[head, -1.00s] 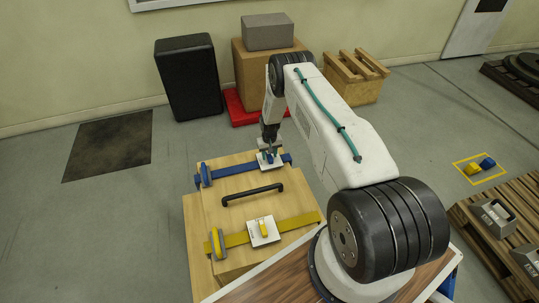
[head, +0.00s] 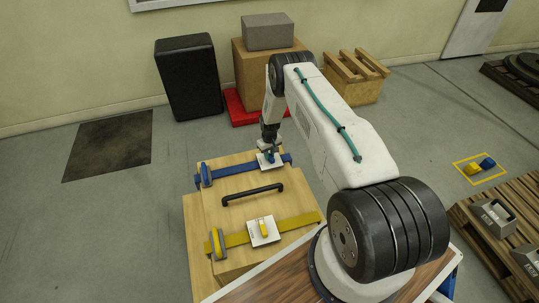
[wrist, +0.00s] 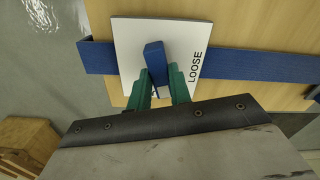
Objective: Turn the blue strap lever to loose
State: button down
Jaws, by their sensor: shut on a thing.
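The blue strap (head: 238,169) runs across the far part of a wooden crate lid (head: 230,210). A white plate (head: 263,162) sits on that strap; in the wrist view the plate (wrist: 130,40) carries the word LOOSE at its right side. The blue lever (wrist: 155,58) stands on the plate and points up and slightly left in the wrist view. My gripper (wrist: 159,82) has its green fingers on either side of the lever's near end, shut on it. In the head view my gripper (head: 270,153) is over the blue strap's plate, and the lever is mostly hidden there.
A black handle (head: 252,195) is on the lid between the straps. A yellow strap (head: 290,224) with its own plate and yellow lever (head: 264,229) lies nearer. A wooden pallet (head: 500,215) with grey weights stands at the right. Open floor lies left of the crate.

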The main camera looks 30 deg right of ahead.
aim_at(270, 155)
jog(key=n, duration=1.1)
jog(key=shift+n, duration=1.8)
jog(key=c, duration=1.3)
grip_release()
jog(key=shift+d, duration=0.1)
notch_tip(270, 155, up, 8)
jog(key=shift+f, duration=0.1)
